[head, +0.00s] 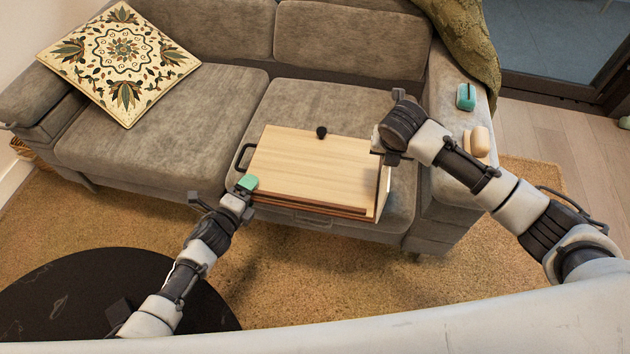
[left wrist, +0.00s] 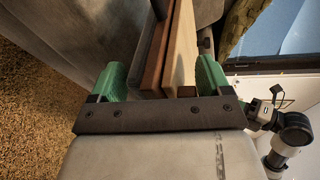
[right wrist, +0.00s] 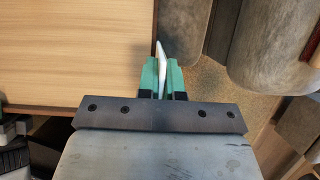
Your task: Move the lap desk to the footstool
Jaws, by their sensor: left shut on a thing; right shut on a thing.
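The lap desk (head: 310,165) is a pale wooden board with darker brown layers along its front edge, a black handle on its left and a dark knob at the back. It is over the sofa's right seat and front edge; I cannot tell whether it touches the cushion. My left gripper (head: 247,184) is shut on its front left corner, and the layered edge (left wrist: 180,50) shows between the green fingers. My right gripper (right wrist: 162,78) is shut on a thin pale upright piece at its right side; in the head view my wrist hides those fingers. I cannot identify a footstool.
The grey sofa (head: 160,140) holds a patterned cushion (head: 118,62) at left. A teal object (head: 466,96) and a peach object (head: 480,141) sit on its right arm. A black round top (head: 70,295) is at lower left. The tan rug (head: 330,275) in front is clear.

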